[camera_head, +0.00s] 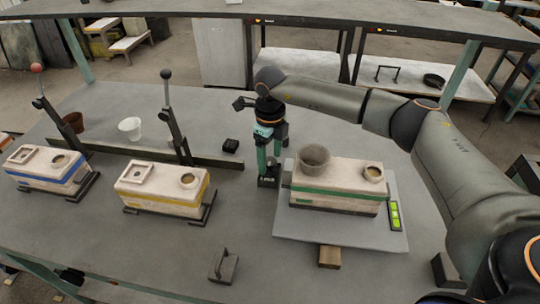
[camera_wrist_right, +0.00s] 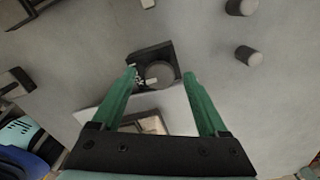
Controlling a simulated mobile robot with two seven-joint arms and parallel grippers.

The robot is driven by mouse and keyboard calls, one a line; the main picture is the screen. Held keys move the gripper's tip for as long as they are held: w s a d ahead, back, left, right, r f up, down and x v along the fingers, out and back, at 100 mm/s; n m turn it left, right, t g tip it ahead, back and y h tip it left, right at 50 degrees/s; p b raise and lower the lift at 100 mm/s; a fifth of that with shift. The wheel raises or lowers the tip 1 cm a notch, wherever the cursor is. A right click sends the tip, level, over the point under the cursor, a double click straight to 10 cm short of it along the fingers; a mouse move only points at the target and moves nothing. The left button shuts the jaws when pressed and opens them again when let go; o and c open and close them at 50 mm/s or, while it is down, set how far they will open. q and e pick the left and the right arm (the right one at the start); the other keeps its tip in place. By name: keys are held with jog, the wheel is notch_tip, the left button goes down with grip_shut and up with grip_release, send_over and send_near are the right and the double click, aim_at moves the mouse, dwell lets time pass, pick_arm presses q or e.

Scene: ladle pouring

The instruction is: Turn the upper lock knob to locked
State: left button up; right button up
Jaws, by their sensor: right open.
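A dark square lock base with a round grey knob (camera_wrist_right: 159,74) on top lies between my right fingertips in the right wrist view. Small pale marks show at its left edge. In the head view the dark base (camera_head: 268,182) stands left of the grey plate, partly covered by my fingers. My right gripper (camera_head: 269,166) points down over it with green fingers apart. In the wrist view the open fingers (camera_wrist_right: 159,77) sit on either side of the knob; I cannot tell whether they touch it. The knob's turn angle is unclear. My left gripper is out of view.
Yellow-banded (camera_head: 160,190) and blue-banded (camera_head: 45,170) moulds stand left.

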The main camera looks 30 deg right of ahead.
aim_at(270, 161)
notch_tip(270, 161, up, 12)
jog(key=shift+r+b, duration=0.25)
jog(key=shift+b, duration=0.2)
dwell(0.4)
